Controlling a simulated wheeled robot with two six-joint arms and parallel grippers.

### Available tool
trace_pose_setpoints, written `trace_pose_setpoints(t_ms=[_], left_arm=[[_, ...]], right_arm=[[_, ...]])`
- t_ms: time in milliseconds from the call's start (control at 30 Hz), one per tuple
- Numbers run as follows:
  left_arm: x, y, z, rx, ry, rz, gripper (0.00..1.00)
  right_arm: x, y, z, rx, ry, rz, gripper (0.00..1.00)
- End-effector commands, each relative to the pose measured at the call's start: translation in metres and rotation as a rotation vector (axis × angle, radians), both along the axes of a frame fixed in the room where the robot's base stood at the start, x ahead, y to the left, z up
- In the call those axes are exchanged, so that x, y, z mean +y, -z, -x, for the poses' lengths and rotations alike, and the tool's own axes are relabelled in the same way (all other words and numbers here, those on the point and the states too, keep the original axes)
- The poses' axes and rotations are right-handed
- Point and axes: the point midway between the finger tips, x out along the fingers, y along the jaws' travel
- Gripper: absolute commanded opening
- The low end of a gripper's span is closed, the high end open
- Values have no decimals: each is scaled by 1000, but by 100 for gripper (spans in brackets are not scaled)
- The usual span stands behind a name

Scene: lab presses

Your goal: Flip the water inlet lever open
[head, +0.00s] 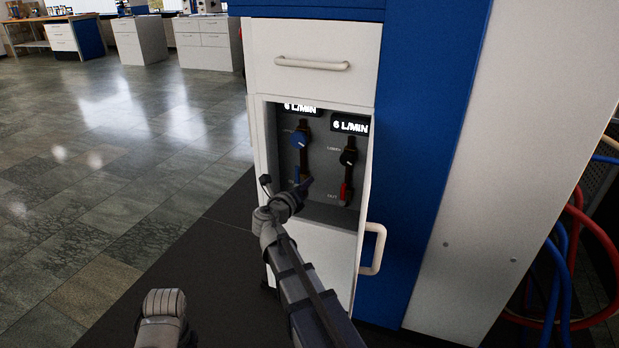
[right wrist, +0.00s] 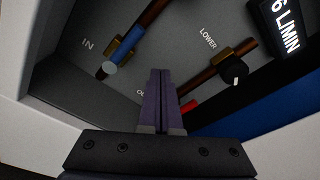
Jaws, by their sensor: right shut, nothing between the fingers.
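The water inlet lever is the blue lever (head: 297,174) on the left pipe in the cabinet's recessed panel. In the right wrist view the blue lever (right wrist: 129,42) lies along its pipe beside the label "IN", with a pale round end (right wrist: 106,70). My right gripper (head: 306,184) reaches into the recess and partly covers the lever's lower area in the head view. In the right wrist view my right gripper (right wrist: 160,72) is shut and empty, with its fingertips to the right of the blue lever and a visible gap between them.
A red lever (head: 345,193) sits on the right pipe; its red part also shows in the right wrist view (right wrist: 190,106). Above are a blue knob (head: 299,139), a black knob (head: 348,157) and "6 L/MIN" displays (head: 350,124). The recess walls surround the gripper. Open floor lies left.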

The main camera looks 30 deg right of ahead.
Motion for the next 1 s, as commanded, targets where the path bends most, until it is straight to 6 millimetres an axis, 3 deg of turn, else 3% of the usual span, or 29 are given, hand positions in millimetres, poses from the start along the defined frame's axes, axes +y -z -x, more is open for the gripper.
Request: trace_pose_setpoints(t_ms=[200,400,1000], left_arm=[[0,0,0,0,0,0,50],[0,0,0,0,0,0,50],[0,0,0,0,0,0,50]], right_arm=[[34,0,24,0,-1,-1,0],[50,0,34,-1,2,-1,0],[54,0,36,0,4,-1,0]])
